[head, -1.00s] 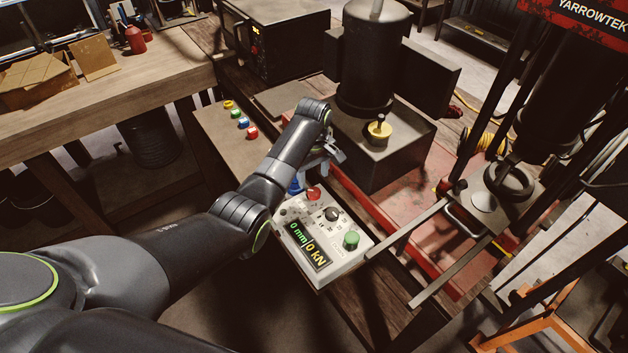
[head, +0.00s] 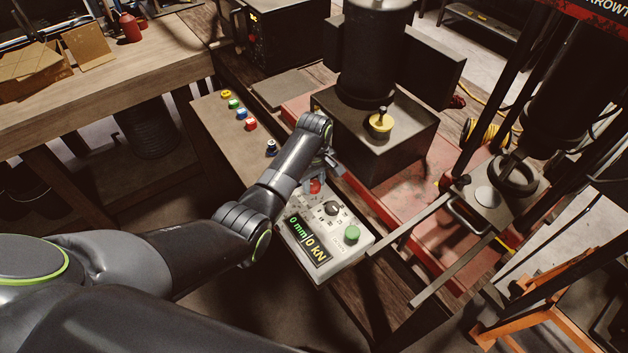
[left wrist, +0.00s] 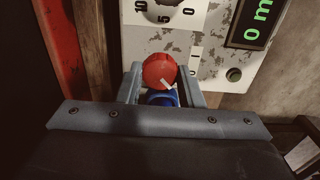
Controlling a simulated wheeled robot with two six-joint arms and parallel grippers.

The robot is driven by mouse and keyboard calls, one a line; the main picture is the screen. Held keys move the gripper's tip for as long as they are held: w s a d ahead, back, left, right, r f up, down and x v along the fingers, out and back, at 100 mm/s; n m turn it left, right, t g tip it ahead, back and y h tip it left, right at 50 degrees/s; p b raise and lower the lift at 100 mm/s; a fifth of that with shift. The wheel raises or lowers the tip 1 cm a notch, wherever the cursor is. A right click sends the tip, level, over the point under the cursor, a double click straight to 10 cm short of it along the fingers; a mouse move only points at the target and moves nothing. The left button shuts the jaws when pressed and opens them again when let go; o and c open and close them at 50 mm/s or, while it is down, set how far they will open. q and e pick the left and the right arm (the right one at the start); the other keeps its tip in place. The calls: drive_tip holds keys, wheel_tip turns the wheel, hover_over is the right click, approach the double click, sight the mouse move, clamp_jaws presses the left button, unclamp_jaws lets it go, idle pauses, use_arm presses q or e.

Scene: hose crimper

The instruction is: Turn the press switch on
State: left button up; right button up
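The grey-white control box (head: 346,246) has a lit display reading 0 mm and 0 kN, a black dial and a green knob. A red knob (head: 315,187), seemingly the press switch, stands at its far end. In the left wrist view the red knob (left wrist: 159,70) has a white mark pointing to the lower right, near the panel labels. My left gripper (head: 318,178) is over the knob; in the wrist view its open fingers (left wrist: 161,80) stand on either side of it. Contact is unclear. A blue part (left wrist: 161,98) shows just below the knob. My right gripper is out of view.
Several coloured pieces, including a yellow one (head: 226,95), line a wooden board left of my arm.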

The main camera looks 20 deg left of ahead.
use_arm(q)
drive_tip(key=shift+c, duration=0.9)
drive_tip(key=shift+m, duration=0.3)
drive_tip(key=m, duration=0.3)
drive_tip(key=shift+a+m, duration=0.1)
drive_tip(key=shift+m, duration=0.2)
drive_tip(key=m, duration=0.4)
drive_tip(key=shift+m, duration=0.3)
drive_tip(key=m, duration=0.4)
drive_tip(key=shift+w+m, duration=0.1)
drive_tip(key=shift+m, duration=2.4)
drive_tip(key=o, duration=1)
drive_tip(key=shift+c, duration=0.2)
